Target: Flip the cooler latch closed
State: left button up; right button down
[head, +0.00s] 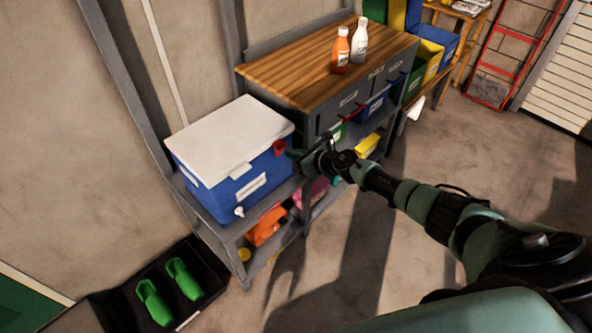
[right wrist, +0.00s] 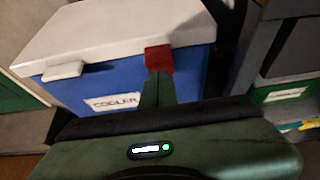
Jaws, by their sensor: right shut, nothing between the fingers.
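The cooler (head: 228,190) has a blue body and a white lid (head: 225,135), which lies down on the body. It stands on a grey shelf against the wall, and its label reads COOLER in the right wrist view (right wrist: 115,102). A red latch (head: 279,147) sits on its front near the right end. It also shows in the right wrist view (right wrist: 159,58), just beyond my fingertips at the lid's edge. My right gripper (head: 295,154) is shut and empty, close to the latch. I cannot tell if it touches. My left gripper is not in view.
A grey workbench (head: 310,80) with a wooden top stands right of the cooler, holding an orange bottle (head: 341,50) and a white bottle (head: 360,40). Green shoes (head: 168,290) lie on a black tray at lower left. The floor in front is clear.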

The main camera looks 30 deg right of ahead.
jog(key=shift+d+r, duration=0.1)
jog(key=shift+r, duration=0.05)
jog(key=shift+r+p, duration=0.75)
jog(key=shift+p, duration=0.05)
jog(key=shift+f, duration=0.1)
